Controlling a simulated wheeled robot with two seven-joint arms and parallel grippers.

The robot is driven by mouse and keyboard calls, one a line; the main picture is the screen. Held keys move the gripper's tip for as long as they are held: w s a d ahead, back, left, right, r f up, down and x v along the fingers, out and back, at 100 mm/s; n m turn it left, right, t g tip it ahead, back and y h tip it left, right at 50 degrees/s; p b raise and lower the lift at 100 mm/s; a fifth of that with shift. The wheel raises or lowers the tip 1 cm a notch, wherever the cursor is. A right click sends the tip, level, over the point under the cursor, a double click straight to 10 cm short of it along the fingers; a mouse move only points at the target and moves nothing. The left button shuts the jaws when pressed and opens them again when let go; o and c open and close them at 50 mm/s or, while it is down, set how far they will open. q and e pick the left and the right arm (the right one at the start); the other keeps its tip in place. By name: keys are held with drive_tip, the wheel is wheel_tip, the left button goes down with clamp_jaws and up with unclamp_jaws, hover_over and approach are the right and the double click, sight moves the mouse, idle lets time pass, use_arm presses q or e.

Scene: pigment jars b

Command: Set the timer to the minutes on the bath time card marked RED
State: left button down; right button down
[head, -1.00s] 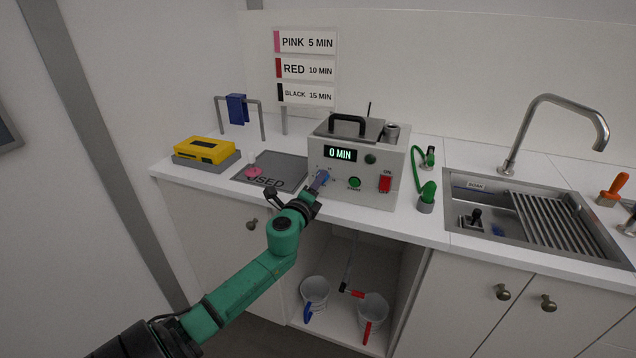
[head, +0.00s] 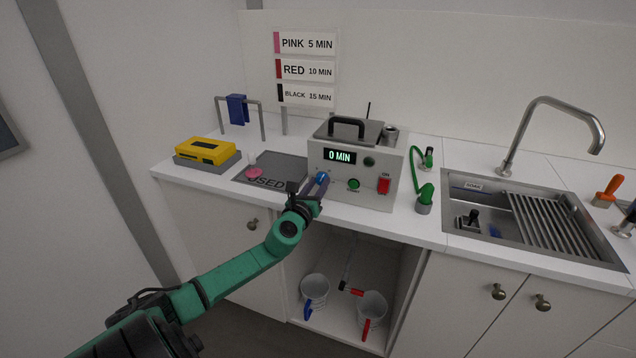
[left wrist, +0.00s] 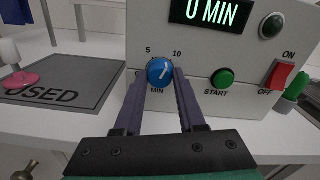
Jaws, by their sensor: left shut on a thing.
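The RED card (head: 305,71) on the sign behind the counter reads 10 MIN. The timer box (head: 352,189) stands on the counter, and its display (head: 339,157) reads 0 MIN. Its blue dial (head: 322,178) is at the lower left of the front; it also shows in the left wrist view (left wrist: 159,72), below the marks 5 and 10. A white mark on the dial slants up and right. My left gripper (left wrist: 160,82) is shut on the dial, a finger on each side. The green START button (left wrist: 223,78) is right of the dial. My right gripper is out of view.
The red ON/OFF switch (head: 384,186) is at the box's right. A dark USED mat (head: 281,166) with a pink item and a yellow box (head: 205,150) lie left. A green hose (head: 424,193) and a sink (head: 520,252) are right.

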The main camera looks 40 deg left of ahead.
use_arm(q)
drive_tip(key=shift+f+m+p, duration=0.1)
drive_tip(key=shift+m+p, duration=0.25)
drive_tip(key=shift+m, duration=0.95)
drive_tip(key=c, duration=0.5)
unclamp_jaws()
drive_tip(key=shift+s, duration=0.1)
drive_tip(key=v, duration=1.4)
drive_tip(key=shift+s+d, duration=0.2)
